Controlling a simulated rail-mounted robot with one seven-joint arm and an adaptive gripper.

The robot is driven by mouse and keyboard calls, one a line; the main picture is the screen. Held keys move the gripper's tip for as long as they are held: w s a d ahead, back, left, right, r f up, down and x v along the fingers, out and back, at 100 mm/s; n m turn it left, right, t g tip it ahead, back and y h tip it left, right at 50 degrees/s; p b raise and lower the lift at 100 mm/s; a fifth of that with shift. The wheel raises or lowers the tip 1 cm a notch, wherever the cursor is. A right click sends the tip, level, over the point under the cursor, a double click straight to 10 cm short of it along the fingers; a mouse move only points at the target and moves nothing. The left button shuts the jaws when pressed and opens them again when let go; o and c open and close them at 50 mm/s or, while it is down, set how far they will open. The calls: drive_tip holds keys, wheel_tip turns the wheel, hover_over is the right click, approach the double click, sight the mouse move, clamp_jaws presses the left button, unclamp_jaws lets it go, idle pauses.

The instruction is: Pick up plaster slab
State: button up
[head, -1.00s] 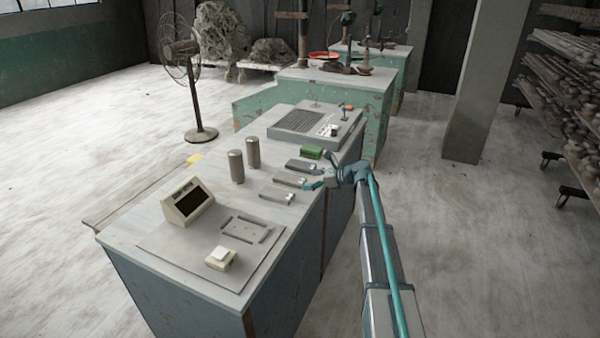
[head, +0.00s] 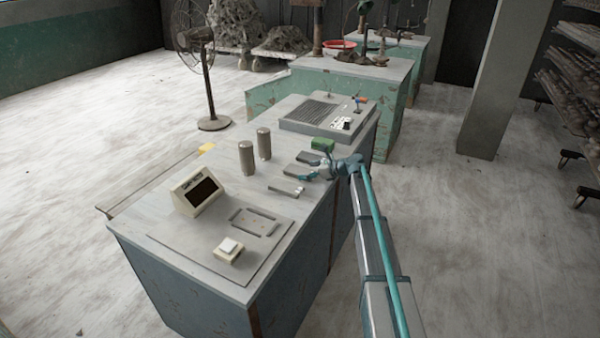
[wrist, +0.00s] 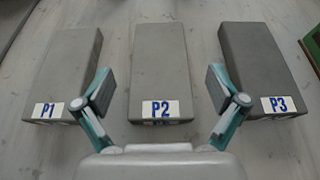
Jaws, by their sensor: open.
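Three grey rectangular slabs lie side by side on the bench top, each with a white label at its near end in the wrist view. P1 (wrist: 68,70) is on the left, P2 (wrist: 160,65) in the middle and P3 (wrist: 262,70) on the right. In the head view they are a short row, P1 (head: 284,188) nearest, then P2 (head: 296,172) and P3 (head: 308,157). My gripper (wrist: 158,90) is open and empty, its fingers spread to either side of P2. In the head view my gripper (head: 314,167) is at the slabs' right ends and partly hides them.
A green block (head: 322,144) lies beyond P3. Two grey cylinders (head: 246,158) stand left of the slabs. A cream display box (head: 197,192), a plate with a slotted fixture (head: 255,222) and a button box (head: 229,250) are nearer. A control panel (head: 320,115) is farther back.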

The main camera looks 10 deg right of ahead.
sight(301, 170)
drive_tip(key=shift+x, duration=1.5)
drive_tip(key=c, duration=1.4)
drive_tip(key=shift+r, duration=0.15)
